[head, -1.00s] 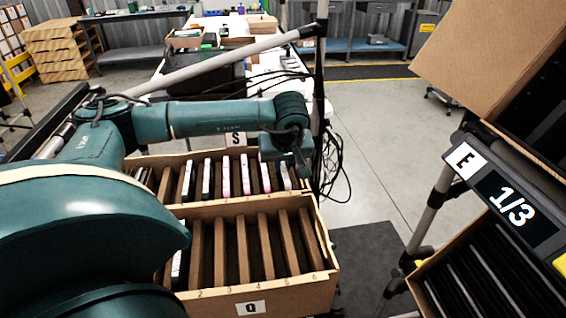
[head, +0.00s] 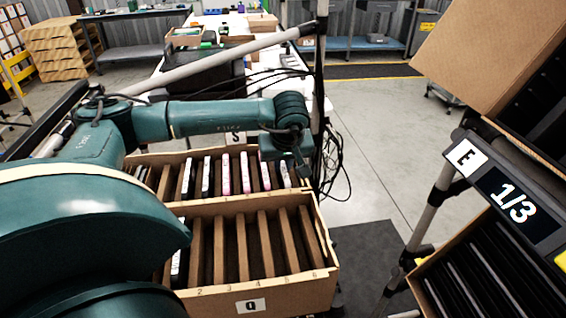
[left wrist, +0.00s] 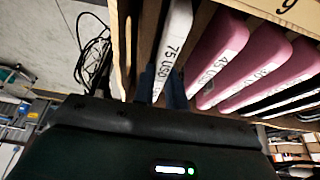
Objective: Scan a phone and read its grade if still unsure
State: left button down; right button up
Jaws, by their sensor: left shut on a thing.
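My left gripper (head: 290,162) is at the right end of the rear carton marked S (head: 165,158). In the left wrist view its blue fingers (left wrist: 162,88) are shut on a white phone (left wrist: 177,35) labelled 75 USD, which stands in its slot between dividers. In the head view this white phone (head: 285,176) shows just below the gripper. Several pink phones (left wrist: 223,52) with price labels stand beside it, apart from the fingers; they show in the head view too (head: 245,172). No grade can be read. My right gripper is not in view.
The front carton marked Q (head: 300,291) has mostly empty slots and a phone (head: 177,267) at its left. A display (head: 515,205) reading E 1/3 hangs above a tilted carton at right. Black cables (head: 333,165) hang right of carton S. A cluttered table (head: 290,70) stands behind.

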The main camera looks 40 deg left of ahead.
pick_arm(q)
jog(key=c, duration=1.3)
grip_release()
jog(key=shift+c, duration=0.2)
jog(key=shift+r, duration=0.1)
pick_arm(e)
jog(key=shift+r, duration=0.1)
